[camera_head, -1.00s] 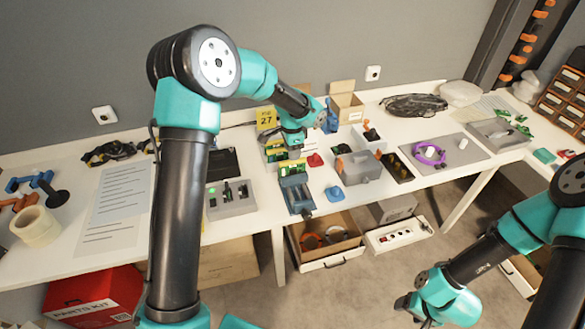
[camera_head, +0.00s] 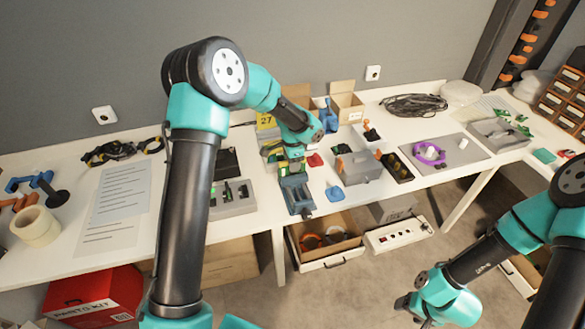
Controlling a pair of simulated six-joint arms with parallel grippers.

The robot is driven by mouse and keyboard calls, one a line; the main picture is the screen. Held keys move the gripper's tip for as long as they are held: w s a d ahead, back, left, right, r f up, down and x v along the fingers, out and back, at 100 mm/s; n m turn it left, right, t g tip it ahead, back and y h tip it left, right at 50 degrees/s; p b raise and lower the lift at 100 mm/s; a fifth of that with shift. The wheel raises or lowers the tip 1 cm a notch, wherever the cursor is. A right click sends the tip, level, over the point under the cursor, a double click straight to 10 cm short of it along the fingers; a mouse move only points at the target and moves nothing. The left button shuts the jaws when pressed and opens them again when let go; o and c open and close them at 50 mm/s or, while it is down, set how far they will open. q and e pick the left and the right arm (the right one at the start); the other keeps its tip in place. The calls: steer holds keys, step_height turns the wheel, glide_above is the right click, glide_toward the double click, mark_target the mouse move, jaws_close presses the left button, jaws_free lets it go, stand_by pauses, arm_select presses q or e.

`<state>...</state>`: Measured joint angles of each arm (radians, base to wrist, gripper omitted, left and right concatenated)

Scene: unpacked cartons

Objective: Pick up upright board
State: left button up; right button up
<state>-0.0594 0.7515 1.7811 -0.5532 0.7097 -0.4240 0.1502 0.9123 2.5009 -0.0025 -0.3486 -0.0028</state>
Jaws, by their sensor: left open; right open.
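My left gripper (camera_head: 297,156) reaches over the middle of the table, pointing down, just behind a blue-grey vise-like fixture (camera_head: 296,192). A green and yellow board (camera_head: 273,155) shows beside and partly behind the gripper; my arm and gripper hide part of it. I cannot tell whether the fingers touch a board. My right gripper (camera_head: 424,314) is low at the bottom right, in front of the table, open and away from the boards.
A yellow sign (camera_head: 266,120) and open cartons (camera_head: 346,102) stand behind the gripper.

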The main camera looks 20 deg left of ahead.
arm_select(q)
jaws_close()
stand_by(0.4)
step_height(320, 180, up, 10)
steer(key=shift+r, duration=0.1)
stand_by(0.6)
stand_by(0.4)
